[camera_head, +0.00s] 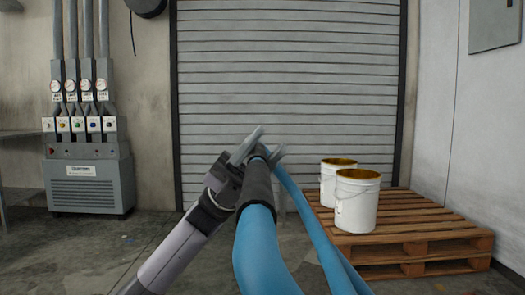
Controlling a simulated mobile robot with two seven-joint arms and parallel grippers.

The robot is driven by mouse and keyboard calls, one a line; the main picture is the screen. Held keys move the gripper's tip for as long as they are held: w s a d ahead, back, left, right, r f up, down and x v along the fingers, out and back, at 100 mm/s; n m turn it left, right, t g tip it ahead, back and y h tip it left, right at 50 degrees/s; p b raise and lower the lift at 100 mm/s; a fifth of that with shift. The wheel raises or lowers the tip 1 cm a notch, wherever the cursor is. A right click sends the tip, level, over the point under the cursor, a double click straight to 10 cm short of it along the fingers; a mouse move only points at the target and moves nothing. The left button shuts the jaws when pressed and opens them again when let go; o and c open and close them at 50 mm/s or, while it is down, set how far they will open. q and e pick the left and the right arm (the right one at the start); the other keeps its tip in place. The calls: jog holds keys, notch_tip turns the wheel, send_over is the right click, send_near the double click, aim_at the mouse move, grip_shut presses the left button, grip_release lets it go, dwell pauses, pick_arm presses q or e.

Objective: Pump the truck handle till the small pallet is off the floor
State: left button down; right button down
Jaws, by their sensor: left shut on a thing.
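The truck handle (260,248) is a light blue loop with a dark grip sleeve, rising from the bottom middle of the head view. My left gripper (261,147) comes in from the lower left and is shut on the top of the handle, a finger showing on each side. The wooden pallet (425,250) lies at the right, in front of the shutter, and carries two white pails (356,205). I cannot tell whether the pallet touches the floor. The truck's forks and body are out of sight. My right gripper is not in view.
A grey roller shutter (290,80) closes the back. A grey cabinet with gauges and pipes (88,180) stands at the left wall. A wall box (494,24) hangs at the upper right. Bare concrete floor (150,235) lies between the cabinet and the handle.

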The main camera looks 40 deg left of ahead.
pick_arm(q)
jog(key=c, duration=0.9)
grip_release()
jog(key=shift+w+d+f+n, duration=0.2)
jog(key=shift+d+f, duration=0.1)
jog(key=shift+f, duration=0.15)
jog(key=shift+w+d+f+n, duration=0.15)
jog(key=shift+d+f, duration=0.1)
jog(key=shift+f, duration=0.15)
jog(key=shift+o, duration=0.3)
jog(key=shift+w, duration=0.1)
jog(key=shift+r, duration=0.1)
jog(key=v, duration=0.7)
jog(key=shift+a, duration=0.1)
